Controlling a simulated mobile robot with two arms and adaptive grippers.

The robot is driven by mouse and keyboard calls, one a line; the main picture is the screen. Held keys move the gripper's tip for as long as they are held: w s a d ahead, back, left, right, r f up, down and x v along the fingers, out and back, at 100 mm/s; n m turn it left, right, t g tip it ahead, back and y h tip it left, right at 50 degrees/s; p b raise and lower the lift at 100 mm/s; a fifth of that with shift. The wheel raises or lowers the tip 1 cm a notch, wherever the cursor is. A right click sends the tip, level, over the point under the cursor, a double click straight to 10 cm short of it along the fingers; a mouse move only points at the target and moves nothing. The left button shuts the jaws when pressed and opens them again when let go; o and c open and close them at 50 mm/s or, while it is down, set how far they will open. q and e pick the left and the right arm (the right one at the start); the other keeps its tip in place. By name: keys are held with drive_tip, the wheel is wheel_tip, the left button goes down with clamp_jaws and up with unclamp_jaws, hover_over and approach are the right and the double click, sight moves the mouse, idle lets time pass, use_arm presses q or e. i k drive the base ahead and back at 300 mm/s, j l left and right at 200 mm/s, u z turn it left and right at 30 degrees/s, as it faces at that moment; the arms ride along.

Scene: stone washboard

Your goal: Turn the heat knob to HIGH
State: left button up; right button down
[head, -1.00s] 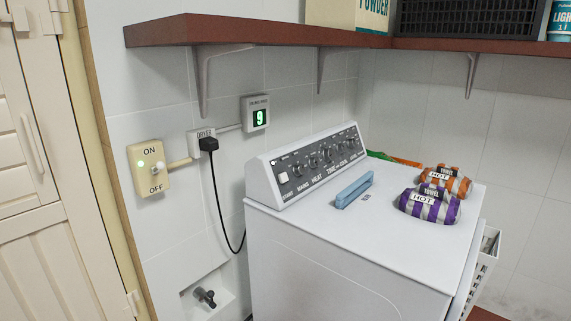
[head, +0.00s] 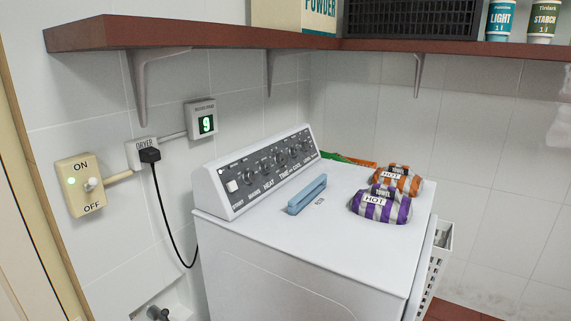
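The white dryer (head: 290,255) stands against the tiled wall, with a dark control panel (head: 272,166) sloping along its back. A HEAT label shows on the panel's lower strip, and the small dark heat knob (head: 266,166) appears to sit above it. Its pointer and the HIGH mark are too small to read. A pale start button (head: 232,186) is at the panel's left end, with other knobs to the right of it. Neither of my grippers is in view.
A blue bar-shaped piece (head: 306,195) and orange (head: 408,184) and purple (head: 395,209) towel bundles labelled HOT are on the dryer top. A red-brown shelf (head: 200,30) overhangs the panel. An ON/OFF switch (head: 80,185), plugged-in cord (head: 160,205) and display reading 9 (head: 205,124) are left.

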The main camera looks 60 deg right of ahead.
sight(264, 169)
drive_tip(key=k+l, duration=0.1)
drive_tip(key=l, duration=0.4)
drive_tip(key=k+l, duration=0.1)
drive_tip(key=l, duration=0.35)
drive_tip(key=k+l, duration=0.1)
drive_tip(key=l, duration=0.85)
drive_tip(key=k+l, duration=0.15)
drive_tip(key=l, duration=0.35)
drive_tip(key=k+l+u, duration=0.1)
drive_tip(key=l, duration=0.35)
